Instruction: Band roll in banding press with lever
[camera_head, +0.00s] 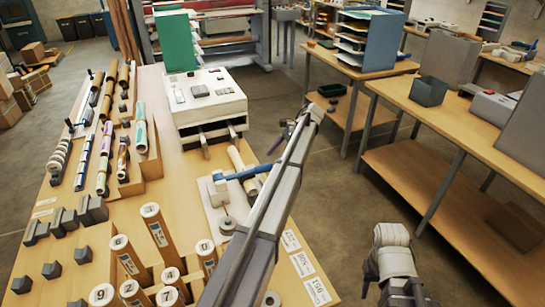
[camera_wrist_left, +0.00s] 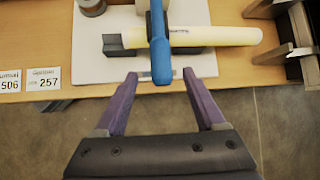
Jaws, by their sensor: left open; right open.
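The banding press, a white base (camera_head: 212,207) with grey parts, stands at the right edge of the left table. Its lever has a blue handle (camera_head: 250,172), which also shows in the left wrist view (camera_wrist_left: 160,62). A pale yellow roll (camera_wrist_left: 225,36) lies crosswise in the grey cradle (camera_wrist_left: 115,47), under the lever; it shows partly in the head view (camera_head: 239,160). My left gripper (camera_head: 281,137) is open and empty beside the table edge. In the wrist view its purple fingers (camera_wrist_left: 164,92) point toward the blue handle's end, apart from it. My right gripper (camera_head: 402,298) is open and empty at the bottom.
A white machine (camera_head: 208,97) stands behind the press. Racks of rolls (camera_head: 105,140) and numbered tubes (camera_head: 158,228) fill the table's left and front. Number cards (camera_head: 303,264) lie at the right edge. An aisle separates this table from a wooden bench (camera_head: 460,130) at right.

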